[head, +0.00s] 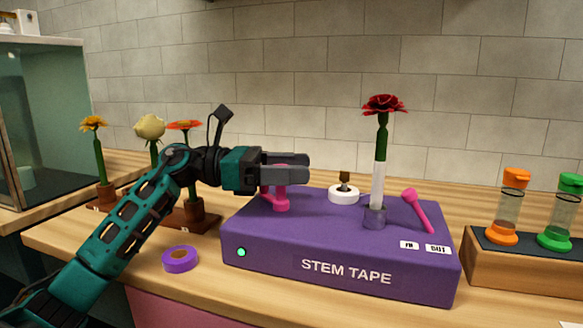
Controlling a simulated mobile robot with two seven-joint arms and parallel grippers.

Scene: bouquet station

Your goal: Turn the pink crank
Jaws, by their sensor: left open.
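The purple stem tape machine (330,240) stands on the wooden counter. The pink crank (281,204) is on the left of its top, with its upper part partly hidden by my left gripper. My left gripper (298,168) comes in from the left, points right and is open, with its fingers at the crank's upper end. A bit of pink shows between the fingers; I cannot tell whether they touch it. My right gripper is not in view.
A red flower (383,105) stands upright in a holder on the machine. To its right is a pink lever (416,208). A purple tape roll (180,259) lies on the counter. Flowers in stands are at left. A wooden rack (510,268) with orange and green containers is at right.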

